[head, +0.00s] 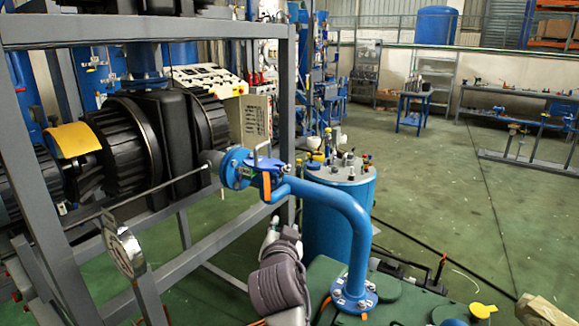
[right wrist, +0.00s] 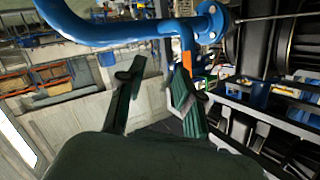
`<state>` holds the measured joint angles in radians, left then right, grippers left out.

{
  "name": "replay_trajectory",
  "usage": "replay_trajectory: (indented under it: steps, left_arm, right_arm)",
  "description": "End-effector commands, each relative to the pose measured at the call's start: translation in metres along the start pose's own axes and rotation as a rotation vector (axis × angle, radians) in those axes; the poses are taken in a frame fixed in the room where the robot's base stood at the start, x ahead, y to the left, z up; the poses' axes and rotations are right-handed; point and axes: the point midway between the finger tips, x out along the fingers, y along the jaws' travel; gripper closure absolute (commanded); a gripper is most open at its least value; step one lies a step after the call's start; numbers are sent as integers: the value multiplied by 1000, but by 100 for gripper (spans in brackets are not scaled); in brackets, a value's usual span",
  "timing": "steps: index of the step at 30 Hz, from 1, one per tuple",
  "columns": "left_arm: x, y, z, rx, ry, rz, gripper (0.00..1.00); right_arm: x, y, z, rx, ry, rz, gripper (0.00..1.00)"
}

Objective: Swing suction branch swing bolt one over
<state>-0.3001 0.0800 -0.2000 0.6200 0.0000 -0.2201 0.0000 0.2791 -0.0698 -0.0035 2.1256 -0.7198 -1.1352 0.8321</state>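The suction branch is a bent blue pipe (head: 345,222), running from a flanged joint (head: 237,168) beside the black pump down to a lower flange. A blue fitting at the joint carries a grey loop-shaped part (head: 257,150) and a hanging orange piece (head: 266,187); I cannot tell which is swing bolt one. The orange piece also shows in the right wrist view (right wrist: 187,60). My right gripper (head: 281,231) is below the joint. In the right wrist view its two green fingers (right wrist: 157,80) are apart, with nothing seen between them. The right finger appears close under the orange piece. My left gripper is out of view.
A grey steel frame (head: 291,90) surrounds the black ribbed pump (head: 130,145). A blue tank (head: 345,205) stands behind the pipe. A thin rod (head: 155,190) points toward the joint. Open green floor lies at the right.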

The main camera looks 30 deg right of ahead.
Motion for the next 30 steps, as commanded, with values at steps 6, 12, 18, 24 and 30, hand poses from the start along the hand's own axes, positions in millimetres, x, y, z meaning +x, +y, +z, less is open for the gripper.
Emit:
replay_trajectory:
  steps: [6,12,18,24,30]
  left_arm:
    - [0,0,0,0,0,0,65]
    - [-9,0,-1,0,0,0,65]
    - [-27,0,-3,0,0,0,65]
    - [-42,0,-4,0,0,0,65]
    - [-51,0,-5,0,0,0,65]
  right_arm:
    - [10,-36,-74,185,189,-22,65]
    - [26,-39,-84,193,204,-23,65]
    - [66,-38,-94,190,202,-21,65]
    - [107,-40,-102,191,200,-23,65]
    - [135,-39,-105,193,199,-24,65]
